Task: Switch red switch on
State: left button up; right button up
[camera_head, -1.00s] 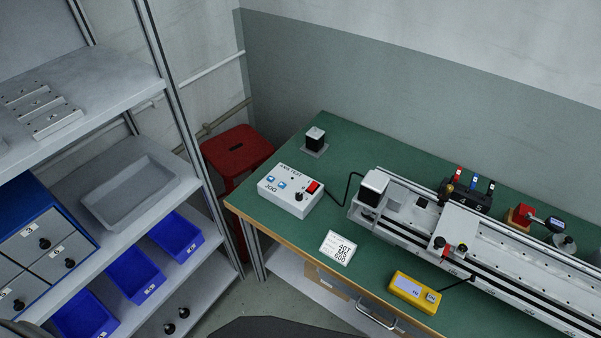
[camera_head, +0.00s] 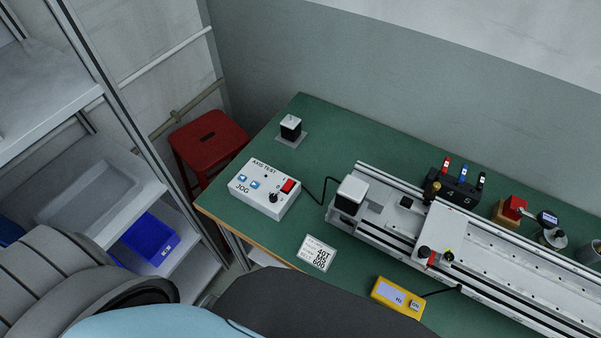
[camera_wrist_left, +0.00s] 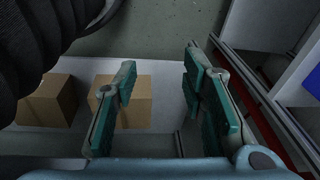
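The red switch (camera_head: 288,186) sits on the top of a white control box (camera_head: 262,196) labelled AXIS TEST and JOG, near the left end of the green workbench (camera_head: 315,120). Whether the switch is on or off is too small to tell. My left gripper (camera_wrist_left: 160,85) is open and empty in the left wrist view, with its two teal-padded fingers well apart. It faces a shelf with cardboard boxes, and the control box is not in that view. In the head view parts of my own arm cover the lower left, and no gripper fingers show. My right gripper is not in view.
A linear gantry (camera_head: 470,245) fills the bench's right side. A yellow meter (camera_head: 397,297) and a white label card (camera_head: 317,252) lie in front. A red stool (camera_head: 208,140) and shelving (camera_head: 60,110) stand left. Cardboard boxes (camera_wrist_left: 122,103) sit below in the wrist view.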

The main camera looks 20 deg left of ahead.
pick_arm(q)
jog(key=w+r+t+h+p, duration=0.1)
jog(key=w+r+t+p, duration=0.1)
jog(key=w+r, duration=2.3)
jog(key=m, duration=0.1)
send_near(289, 183)
jog(key=shift+t+h, duration=0.3)
jog(key=b+x, duration=0.2)
jog(key=x, duration=0.1)
jog(key=b+x, duration=0.2)
jog(key=x, duration=0.2)
jog(key=shift+s+a+f, duration=0.15)
jog(key=shift+a+f, duration=0.1)
jog(key=shift+f, duration=0.15)
jog(key=shift+s+r, duration=0.1)
jog(key=shift+c, duration=0.2)
